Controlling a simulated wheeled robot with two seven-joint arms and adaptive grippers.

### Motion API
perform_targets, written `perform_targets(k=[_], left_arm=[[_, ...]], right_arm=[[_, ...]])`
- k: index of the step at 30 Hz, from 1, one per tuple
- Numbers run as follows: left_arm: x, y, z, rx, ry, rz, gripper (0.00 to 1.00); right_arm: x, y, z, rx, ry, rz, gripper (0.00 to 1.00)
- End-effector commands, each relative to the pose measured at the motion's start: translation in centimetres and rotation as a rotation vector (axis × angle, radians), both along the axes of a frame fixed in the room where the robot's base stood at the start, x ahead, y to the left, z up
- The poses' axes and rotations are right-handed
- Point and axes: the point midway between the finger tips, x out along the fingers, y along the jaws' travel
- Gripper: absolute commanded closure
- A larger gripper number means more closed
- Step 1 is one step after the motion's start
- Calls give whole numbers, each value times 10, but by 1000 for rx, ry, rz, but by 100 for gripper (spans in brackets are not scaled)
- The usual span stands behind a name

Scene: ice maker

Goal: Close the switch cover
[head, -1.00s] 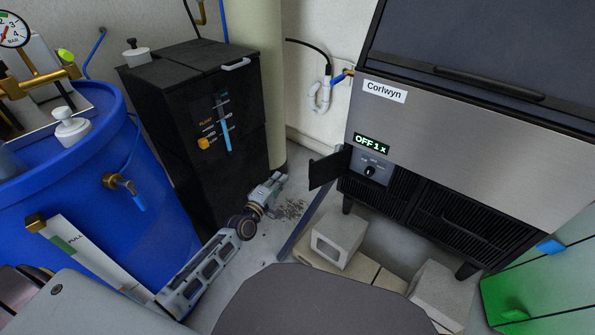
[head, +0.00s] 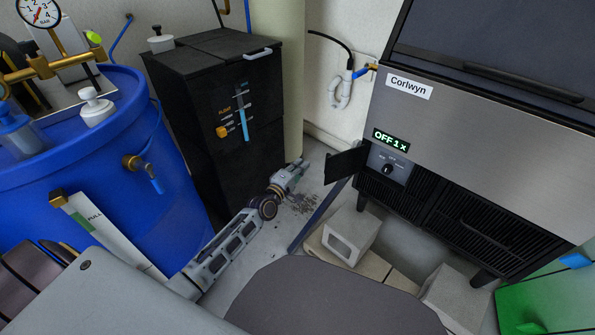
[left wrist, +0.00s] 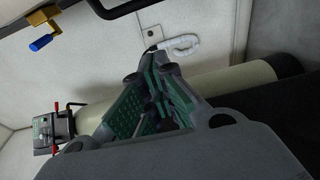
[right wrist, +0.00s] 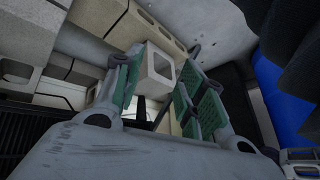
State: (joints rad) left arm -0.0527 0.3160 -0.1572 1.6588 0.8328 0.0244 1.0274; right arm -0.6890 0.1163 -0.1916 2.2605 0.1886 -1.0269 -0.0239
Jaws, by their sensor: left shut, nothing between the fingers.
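The switch cover (head: 345,163) is a small dark flap on the front of the ice maker (head: 470,130). It stands open, swung out to the left of the switch panel (head: 388,168), and the panel's black knob is exposed. My left gripper (head: 299,167) is shut and empty, a little left of the cover and apart from it in the picture. Its green-padded fingers also show in the left wrist view (left wrist: 150,95), where I cannot make out the cover. My right gripper (right wrist: 172,90) shows only in the right wrist view, with its fingers spread and nothing held between them.
A black cabinet (head: 210,120) and a blue barrel (head: 90,165) stand left of my left arm. Concrete blocks (head: 350,235) lie under the ice maker. A pale column (head: 278,70) rises behind the gripper. The display (head: 391,140) reads OFF 1x.

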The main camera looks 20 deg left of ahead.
Motion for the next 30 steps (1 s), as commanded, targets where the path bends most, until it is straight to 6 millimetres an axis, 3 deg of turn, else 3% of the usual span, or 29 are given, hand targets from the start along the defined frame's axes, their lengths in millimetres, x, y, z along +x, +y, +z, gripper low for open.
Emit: perform_targets(k=[9, 24, 30], left_arm=[[27, -5, 0, 0, -1, 0, 100], [62, -11, 0, -1, -1, 0, 100], [55, -22, 0, -3, 0, -1, 100]], right_arm=[[-7, 4, -25, 28, -7, -15, 60], [-3, 8, -45, 65, -51, -36, 60], [-6, 7, -47, 65, -46, -36, 60]])
